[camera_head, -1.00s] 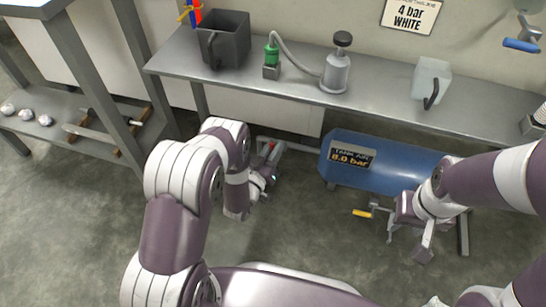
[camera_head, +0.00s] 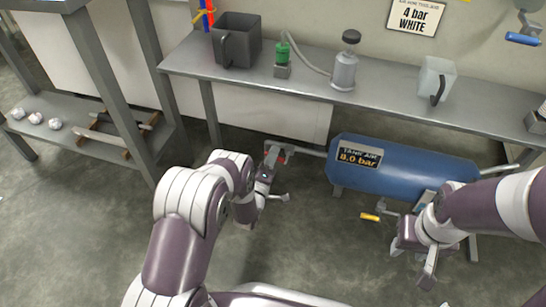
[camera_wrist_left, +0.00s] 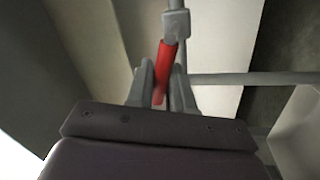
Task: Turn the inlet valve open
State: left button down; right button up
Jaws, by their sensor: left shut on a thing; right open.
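The inlet valve's red lever (camera_wrist_left: 165,68) shows between the fingers of my left gripper (camera_wrist_left: 163,88) in the left wrist view, and the gripper is shut on it. The lever joins a grey fitting (camera_wrist_left: 176,24) on a pipe. In the head view a small part of the red lever (camera_head: 282,158) shows beside my left gripper (camera_head: 273,160), left of the blue tank (camera_head: 400,170) marked 8.0 bar. The gripper hides most of the valve. My right gripper (camera_head: 411,252) is open and empty in front of the tank, right of a yellow handle (camera_head: 369,217).
A grey bench (camera_head: 310,75) runs above the tank, with a dark bin (camera_head: 237,42), a green-topped fitting (camera_head: 282,55), a grey canister (camera_head: 344,68) and a clear jug (camera_head: 436,82). A shelf rack (camera_head: 85,120) stands at left. The floor between my arms is clear.

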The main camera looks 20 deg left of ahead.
pick_arm(q)
jog(key=shift+a+f+n+y, duration=0.1)
jog(key=shift+f+n+y, duration=0.3)
jog(key=shift+n, duration=0.8)
jog(key=shift+a+f+n+y, duration=0.1)
jog(key=shift+f+n+y, duration=0.25)
jog(key=shift+n, duration=0.85)
pick_arm(e)
jog(key=shift+f, duration=0.25)
pick_arm(q)
jog(key=shift+f, duration=0.1)
jog(key=c, duration=1.2)
grip_release()
jog(key=shift+o, duration=0.2)
jog(key=shift+b, duration=0.3)
pick_arm(e)
jog(key=shift+f, duration=0.1)
